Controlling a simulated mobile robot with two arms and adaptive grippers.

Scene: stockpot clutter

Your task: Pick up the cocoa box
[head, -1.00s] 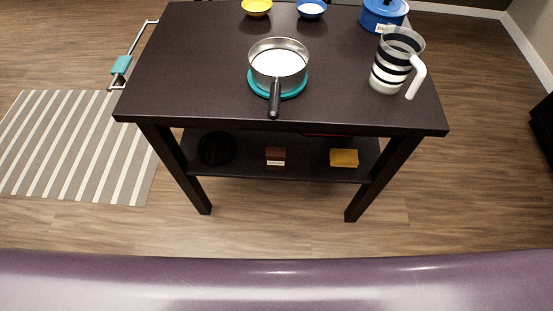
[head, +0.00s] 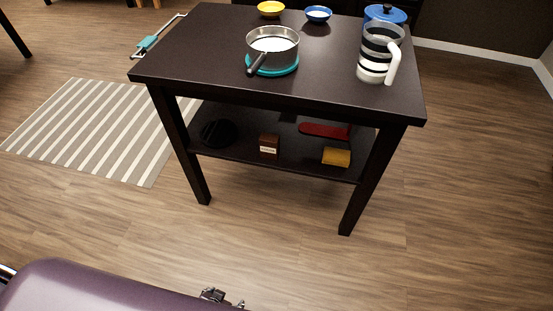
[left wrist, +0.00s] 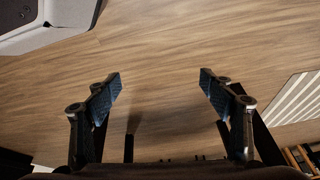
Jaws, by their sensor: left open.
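A small brown box with a pale label (head: 269,146), which looks like the cocoa box, stands on the lower shelf (head: 240,150) of the dark table. It is left of a yellow box (head: 336,156). My left gripper (head: 222,297) shows only in part at the bottom edge of the head view, well short of the table. In the left wrist view my left gripper (left wrist: 160,83) is open, with nothing between its fingers, over bare wooden floor. The cocoa box is not in the left wrist view. My right gripper is not in view.
The shelf also holds a round black item (head: 218,132) and a red item (head: 324,130). The tabletop and the table's legs (head: 368,180) frame the shelf. On top stand a saucepan (head: 272,46) and a striped pitcher (head: 379,55). The floor in front is clear.

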